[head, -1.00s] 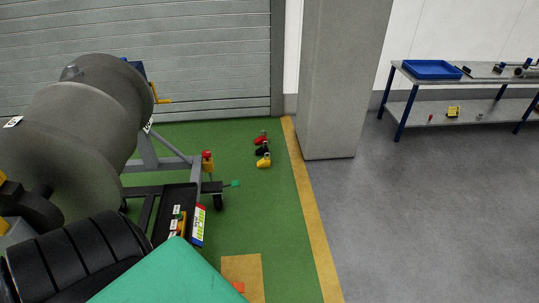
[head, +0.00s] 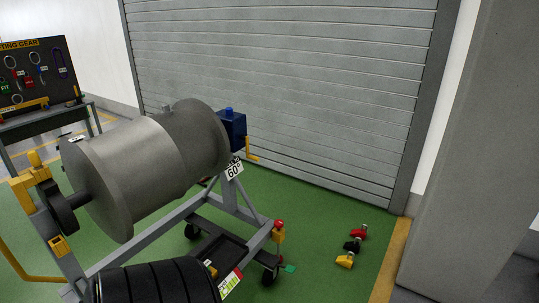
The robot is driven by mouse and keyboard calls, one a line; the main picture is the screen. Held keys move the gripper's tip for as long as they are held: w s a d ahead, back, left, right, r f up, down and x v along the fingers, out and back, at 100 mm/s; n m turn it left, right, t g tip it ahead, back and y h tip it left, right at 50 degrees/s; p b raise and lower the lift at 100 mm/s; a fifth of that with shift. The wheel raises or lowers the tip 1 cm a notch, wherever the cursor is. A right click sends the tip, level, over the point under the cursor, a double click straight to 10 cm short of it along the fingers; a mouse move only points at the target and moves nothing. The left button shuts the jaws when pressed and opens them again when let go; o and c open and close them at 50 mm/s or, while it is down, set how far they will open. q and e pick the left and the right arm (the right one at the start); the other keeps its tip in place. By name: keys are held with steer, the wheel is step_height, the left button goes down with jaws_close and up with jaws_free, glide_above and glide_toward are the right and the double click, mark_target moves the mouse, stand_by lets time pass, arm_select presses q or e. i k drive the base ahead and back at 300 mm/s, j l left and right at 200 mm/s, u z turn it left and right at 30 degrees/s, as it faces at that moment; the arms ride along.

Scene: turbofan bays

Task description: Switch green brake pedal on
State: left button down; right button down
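The green brake pedal (head: 290,268) is a small flat tab near the floor, low in the head view. It sits beside the black caster wheel (head: 270,274) at the near right corner of the grey engine stand (head: 232,203). It is too small to tell its tilt or whether it is on or off. A red-topped yellow part (head: 278,232) stands on the stand just above the caster.
The stand carries a large grey cylindrical engine (head: 140,165). Red, black and yellow chocks (head: 346,260) lie on the green floor to the right. A pillar (head: 470,150) stands far right, with a roller shutter (head: 290,90) behind. Green floor between pedal and chocks is clear.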

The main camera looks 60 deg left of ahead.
mark_target(291, 270)
steer(key=i+j+u, duration=0.35)
steer(key=i+u, duration=0.15)
steer(key=i+j+u, duration=0.2)
steer(key=i+u, duration=0.75)
steer(key=i, duration=0.25)
